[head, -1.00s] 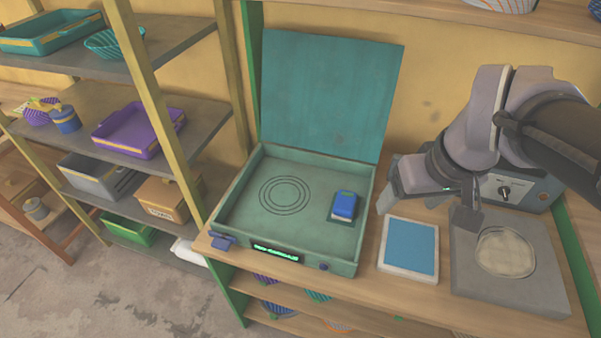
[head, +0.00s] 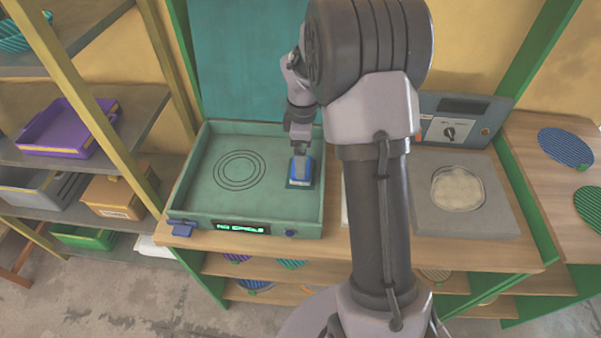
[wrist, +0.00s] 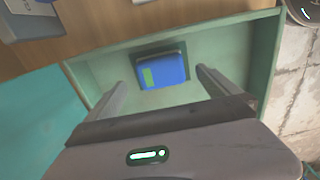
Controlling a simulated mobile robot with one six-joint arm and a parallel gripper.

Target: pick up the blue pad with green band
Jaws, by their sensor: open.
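The blue pad with a green band (head: 301,171) lies on a dark square inside the right side of the open green press box (head: 196,219). In the wrist view the pad (wrist: 172,68) shows its blue top, with a short green band (wrist: 149,77) near one edge. My gripper (head: 300,148) is above the pad, just behind it in the head view, and partly covers it. In the wrist view my gripper's fingers (wrist: 161,80) are apart, one on each side of the pad, with nothing between them held. I cannot tell the exact height gap.
The box's teal lid (head: 250,60) stands open behind. Its walls surround the pad, with the right wall close by. A grey plate with a pale disc (head: 458,188) and a control box (head: 450,125) stand to the right. My arm hides the blue-topped block between.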

